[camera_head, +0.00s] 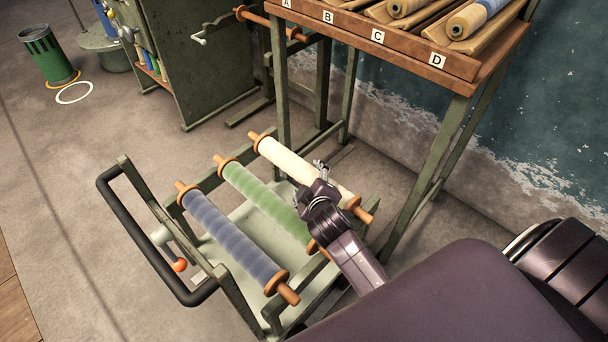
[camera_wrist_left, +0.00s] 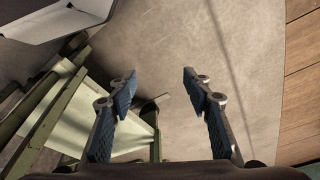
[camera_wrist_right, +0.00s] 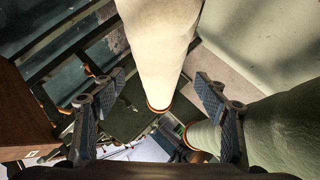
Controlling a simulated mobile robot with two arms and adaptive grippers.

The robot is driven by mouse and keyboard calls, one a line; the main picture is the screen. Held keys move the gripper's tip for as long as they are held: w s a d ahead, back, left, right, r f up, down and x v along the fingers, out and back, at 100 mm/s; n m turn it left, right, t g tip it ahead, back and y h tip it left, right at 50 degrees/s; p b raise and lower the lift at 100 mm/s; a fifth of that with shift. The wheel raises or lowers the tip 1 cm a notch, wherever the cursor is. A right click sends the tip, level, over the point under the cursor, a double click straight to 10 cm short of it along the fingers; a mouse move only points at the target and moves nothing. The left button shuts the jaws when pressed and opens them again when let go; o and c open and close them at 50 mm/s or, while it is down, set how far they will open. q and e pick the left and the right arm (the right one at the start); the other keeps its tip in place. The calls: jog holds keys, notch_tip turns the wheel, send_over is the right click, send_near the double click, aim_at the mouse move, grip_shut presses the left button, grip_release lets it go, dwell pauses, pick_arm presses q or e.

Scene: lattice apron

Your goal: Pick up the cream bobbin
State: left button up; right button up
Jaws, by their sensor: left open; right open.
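The cream bobbin (camera_head: 295,165), with orange-brown ends, lies on the right side of a green cart, beside a green bobbin (camera_head: 260,195) and a blue bobbin (camera_head: 230,235). My right gripper (camera_head: 321,170) is over the cream bobbin's nearer half and hides part of it. In the right wrist view the cream bobbin (camera_wrist_right: 160,45) appears between the two open fingers (camera_wrist_right: 158,95), with no visible contact. The green bobbin (camera_wrist_right: 285,125) is beyond the right finger. My left gripper (camera_wrist_left: 158,88) is open and empty above the floor; the head view does not show it.
The cart has a black handle (camera_head: 140,235) on its left. A rack shelf labelled A to D (camera_head: 400,45) stands behind on green legs, close to the right of the cart. A green bin (camera_head: 48,55) is far left. Floor left of the cart is clear.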

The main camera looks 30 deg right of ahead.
aim_at(304, 173)
jog(key=b+x, duration=0.1)
jog(key=x, duration=0.5)
jog(key=shift+b, duration=0.35)
jog(key=shift+w+f, duration=0.15)
jog(key=shift+w, duration=0.05)
jog(key=c, duration=1.6)
pick_arm(q)
jog(key=w+v, duration=0.1)
jog(key=v, duration=0.5)
jog(key=shift+w+r, duration=0.4)
jog(key=shift+r, duration=0.1)
pick_arm(e)
jog(key=shift+c, duration=0.5)
